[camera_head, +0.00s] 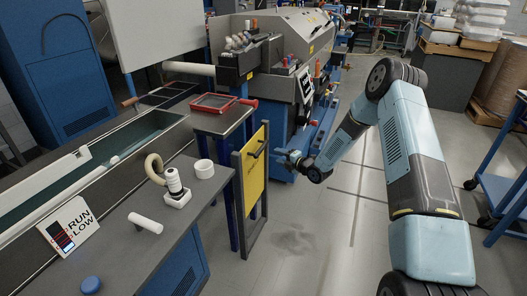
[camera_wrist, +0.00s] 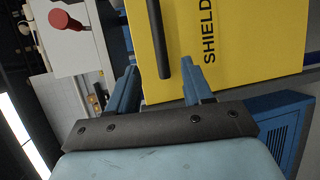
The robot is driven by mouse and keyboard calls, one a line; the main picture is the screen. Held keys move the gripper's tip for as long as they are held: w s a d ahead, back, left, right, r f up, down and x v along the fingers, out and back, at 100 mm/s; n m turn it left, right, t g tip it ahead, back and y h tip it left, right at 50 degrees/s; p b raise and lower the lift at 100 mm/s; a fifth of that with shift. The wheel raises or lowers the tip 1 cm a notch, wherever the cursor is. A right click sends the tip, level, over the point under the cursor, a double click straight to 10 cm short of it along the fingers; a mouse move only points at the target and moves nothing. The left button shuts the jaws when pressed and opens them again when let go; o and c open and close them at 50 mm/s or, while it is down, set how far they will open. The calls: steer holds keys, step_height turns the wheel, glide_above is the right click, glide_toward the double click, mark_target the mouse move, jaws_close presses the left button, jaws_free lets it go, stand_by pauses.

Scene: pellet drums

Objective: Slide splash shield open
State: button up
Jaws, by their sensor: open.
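The splash shield (camera_head: 254,168) is an upright yellow panel in a dark frame at the end of the bench, left of centre in the head view. Its black bar handle (camera_head: 259,150) is on the face toward my arm. In the wrist view the yellow panel (camera_wrist: 235,50) bears the word SHIELD, and the black handle (camera_wrist: 157,35) runs down between the finger lines. My gripper (camera_head: 288,160) is open and empty, a short way right of the shield. In the wrist view its two blue fingers (camera_wrist: 160,72) lie either side of the handle's lower end, with gaps.
A blue-based machine (camera_head: 278,75) stands behind my gripper. A blue cart (camera_head: 503,185) is at the right edge. The floor between is clear.

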mark_target(261, 150)
steer(key=x, duration=1.3)
steer(key=shift+f, duration=0.1)
steer(key=shift+c, duration=0.3)
steer(key=shift+s, duration=0.1)
jaws_close()
steer(key=shift+f, duration=0.1)
